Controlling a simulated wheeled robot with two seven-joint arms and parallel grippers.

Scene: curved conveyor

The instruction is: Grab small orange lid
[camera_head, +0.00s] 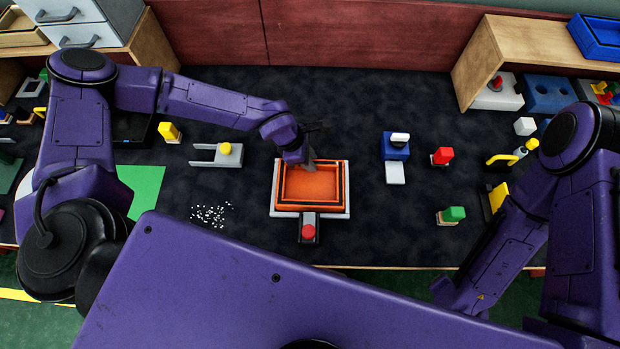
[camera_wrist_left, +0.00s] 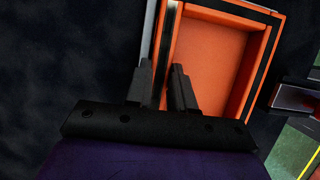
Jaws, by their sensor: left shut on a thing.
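The small orange lid (camera_head: 311,184) looks like a shallow, square, open tray with raised walls, set inside a dark and orange frame in the middle of the table. In the left wrist view its orange inner face (camera_wrist_left: 212,58) fills the upper right. My left gripper (camera_head: 310,160) is at the lid's far edge in the head view. In the left wrist view its two dark fingers (camera_wrist_left: 160,88) straddle the near-left wall, shut on it. The exact contact is dark and partly hidden. My right gripper does not show; only my right arm does.
A grey base (camera_head: 345,210) lies under the frame, with a red button (camera_head: 308,231) in front. A yellow-knobbed slider (camera_head: 226,149) and white bits (camera_head: 208,215) lie left.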

